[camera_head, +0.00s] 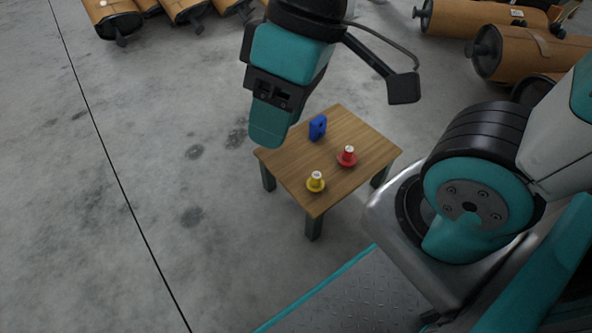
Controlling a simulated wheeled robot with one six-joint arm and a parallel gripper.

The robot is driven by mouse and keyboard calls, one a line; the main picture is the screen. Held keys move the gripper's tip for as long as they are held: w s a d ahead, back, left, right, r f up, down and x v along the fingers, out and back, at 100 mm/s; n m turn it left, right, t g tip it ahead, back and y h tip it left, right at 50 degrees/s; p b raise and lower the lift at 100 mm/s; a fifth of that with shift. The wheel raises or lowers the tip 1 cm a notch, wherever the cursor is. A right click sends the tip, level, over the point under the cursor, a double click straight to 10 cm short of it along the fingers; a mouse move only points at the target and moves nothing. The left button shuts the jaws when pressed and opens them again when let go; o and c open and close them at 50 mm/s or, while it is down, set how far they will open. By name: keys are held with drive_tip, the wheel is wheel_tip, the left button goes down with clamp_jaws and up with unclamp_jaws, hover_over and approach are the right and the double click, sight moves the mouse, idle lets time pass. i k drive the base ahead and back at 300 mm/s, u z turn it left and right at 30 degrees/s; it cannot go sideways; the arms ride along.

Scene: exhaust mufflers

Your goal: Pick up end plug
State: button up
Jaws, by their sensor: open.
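A small wooden table (352,184) stands on the floor in the middle of the head view. A red plug-shaped piece (347,158) with a white top stands upright on it, right of centre. A yellow plug-shaped piece (315,183) with a pale top stands upright near the table's front edge. A blue block-like piece (317,127) stands near the back left edge. I cannot tell which of these is the end plug. My gripper (268,137) hangs at the table's left side, pointing down, apart from all three pieces. It is open and appears empty; its far finger is mostly hidden.
Brown wrapped mufflers lie on the floor at the upper left (113,17) and upper right (520,52). The concrete floor (120,220) left of the table is clear. My own base and arm links fill the lower right.

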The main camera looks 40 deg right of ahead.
sight(347, 158)
drive_tip(key=u, duration=1.05)
drive_tip(key=k, duration=0.85)
drive_tip(key=z, duration=1)
drive_tip(key=i, duration=0.5)
